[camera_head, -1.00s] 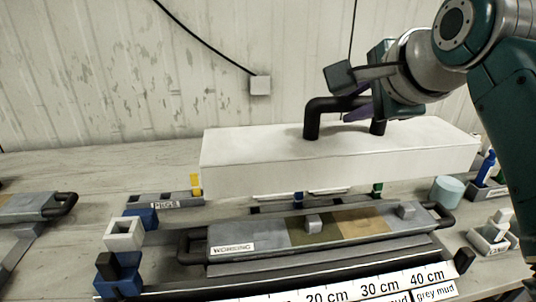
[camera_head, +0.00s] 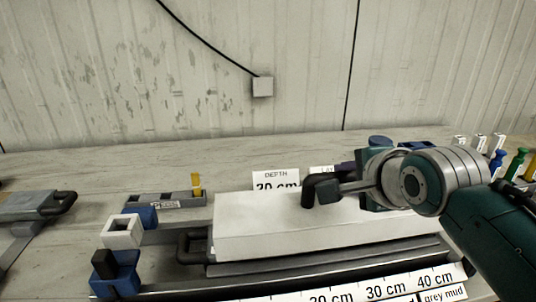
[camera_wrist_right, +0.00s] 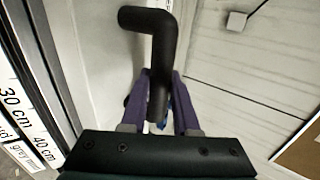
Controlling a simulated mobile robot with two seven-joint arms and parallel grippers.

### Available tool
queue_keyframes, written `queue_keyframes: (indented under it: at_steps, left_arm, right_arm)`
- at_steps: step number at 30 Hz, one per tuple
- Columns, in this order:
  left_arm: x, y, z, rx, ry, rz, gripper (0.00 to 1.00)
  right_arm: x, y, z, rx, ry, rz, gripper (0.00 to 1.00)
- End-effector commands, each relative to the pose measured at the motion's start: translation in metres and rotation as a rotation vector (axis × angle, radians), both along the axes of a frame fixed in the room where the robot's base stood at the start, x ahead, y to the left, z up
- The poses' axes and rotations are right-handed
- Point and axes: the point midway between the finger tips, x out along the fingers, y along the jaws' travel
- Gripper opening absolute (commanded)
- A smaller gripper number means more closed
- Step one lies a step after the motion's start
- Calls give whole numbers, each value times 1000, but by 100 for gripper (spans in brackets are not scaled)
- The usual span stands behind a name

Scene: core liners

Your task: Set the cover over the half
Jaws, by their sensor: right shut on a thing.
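The white box-shaped cover (camera_head: 255,228) is level in the head view, with its black bar handle (camera_head: 318,186) on top. My right gripper (camera_head: 343,186) is shut on this handle; the right wrist view shows the purple fingers (camera_wrist_right: 160,108) on either side of the handle's bar (camera_wrist_right: 157,70). The cover stands over the half and hides its coloured core and label. The half's left end handle (camera_head: 190,246) sticks out past the cover's left end. I cannot tell whether the cover rests fully down. My left gripper is not in view.
A scale strip (camera_head: 385,290) lies in front. Coloured pegs (camera_head: 515,163) stand at the right. Another handled tray (camera_head: 35,205) is far left.

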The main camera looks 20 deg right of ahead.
Motion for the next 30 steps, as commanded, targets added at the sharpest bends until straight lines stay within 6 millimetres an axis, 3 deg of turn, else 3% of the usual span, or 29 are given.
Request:
queue_keyframes:
  at_steps: [16,17,18,24,30]
  left_arm:
    - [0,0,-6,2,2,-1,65]
    - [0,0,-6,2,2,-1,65]
    - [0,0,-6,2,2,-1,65]
    - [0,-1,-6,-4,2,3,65]
    - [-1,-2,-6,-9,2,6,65]
  right_arm:
    - [1,0,-11,0,-3,-1,0]
    - [0,0,-12,1,0,-1,32]
    - [0,0,-12,1,0,-1,37]
    - [0,0,-11,0,-1,0,59]
    - [0,0,-11,0,-1,0,59]
